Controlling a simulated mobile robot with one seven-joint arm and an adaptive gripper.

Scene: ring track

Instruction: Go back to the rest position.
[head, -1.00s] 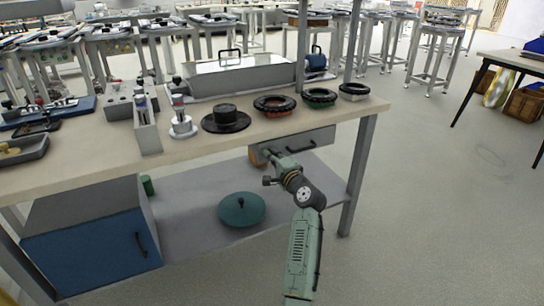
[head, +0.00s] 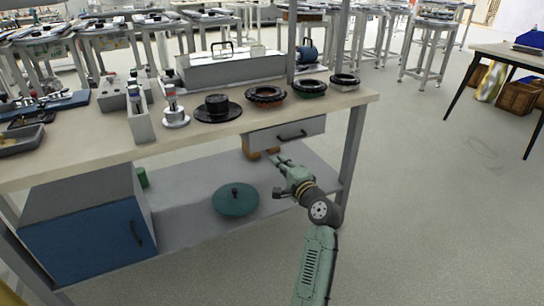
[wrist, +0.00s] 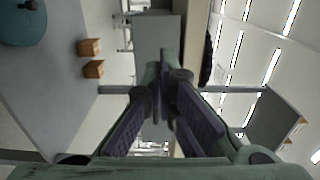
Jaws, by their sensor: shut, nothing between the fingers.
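My gripper (head: 278,162) is in front of the workbench (head: 70,165), below its top and close to the drawer (head: 290,134) under it. In the wrist view my gripper (wrist: 166,75) shows its two fingers brought together at the tips, with nothing between them. My green arm reaches up from the bottom of the head view, and the gripper points toward the bench. The gripper appears apart from the drawer and the lower shelf (head: 180,200).
On the bench top stand several dark rings (head: 310,88), a black round part (head: 217,105) and a grey case (head: 235,68). The lower shelf holds a teal lid (head: 236,200) and a blue cabinet (head: 90,232). Open floor (head: 430,210) lies to the right.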

